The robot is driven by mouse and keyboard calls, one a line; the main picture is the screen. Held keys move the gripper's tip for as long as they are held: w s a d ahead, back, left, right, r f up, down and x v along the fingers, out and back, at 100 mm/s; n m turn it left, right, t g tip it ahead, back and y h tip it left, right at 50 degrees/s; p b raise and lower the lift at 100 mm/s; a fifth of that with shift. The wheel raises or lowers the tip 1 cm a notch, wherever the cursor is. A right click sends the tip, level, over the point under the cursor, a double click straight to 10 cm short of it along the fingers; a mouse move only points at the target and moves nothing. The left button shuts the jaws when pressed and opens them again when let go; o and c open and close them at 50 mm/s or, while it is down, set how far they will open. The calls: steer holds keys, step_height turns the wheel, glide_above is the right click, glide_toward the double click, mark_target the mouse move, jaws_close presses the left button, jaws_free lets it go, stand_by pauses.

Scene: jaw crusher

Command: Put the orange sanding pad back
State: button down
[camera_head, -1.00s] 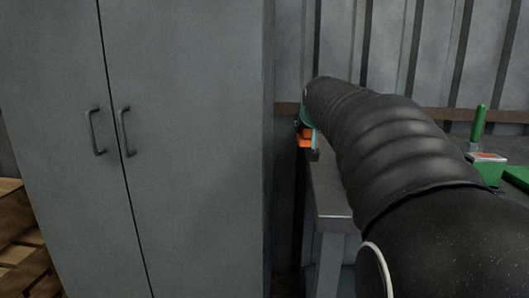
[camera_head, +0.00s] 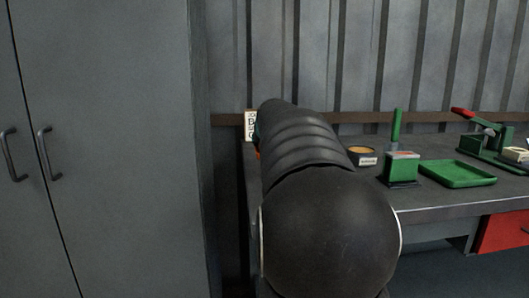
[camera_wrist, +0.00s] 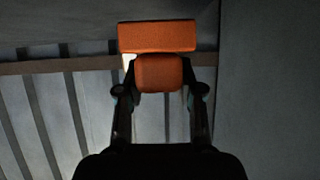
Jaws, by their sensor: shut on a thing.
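The orange sanding pad (camera_wrist: 157,37) fills the upper middle of the wrist view, a wide flat block with a rounded orange part below it. My gripper (camera_wrist: 160,75) is shut on that rounded part, one finger on each side. In the head view my black arm hides nearly all of the gripper, and only a small sliver of orange (camera_head: 257,154) shows at the arm's left edge. The pad is held up in front of the wall, near the left end of the workbench (camera_head: 440,208).
On the bench are a round container (camera_head: 362,152), a green block with an upright post (camera_head: 401,165), a green tray (camera_head: 456,173) and a red-handled green press (camera_head: 490,140). A grey cabinet (camera_head: 110,140) stands left of the bench.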

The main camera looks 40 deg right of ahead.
steer(key=shift+f, duration=1.5)
steer(key=shift+f+b, duration=0.2)
steer(key=shift+b, duration=0.1)
steer(key=c, duration=0.7)
jaws_free()
steer(key=shift+s+a+r, duration=0.1)
steer(key=shift+s+r, duration=0.05)
steer(key=shift+r, duration=0.15)
steer(key=v, duration=1.1)
steer(key=shift+s+a+r, duration=0.1)
steer(key=shift+s+a, duration=0.05)
steer(key=shift+s, duration=0.1)
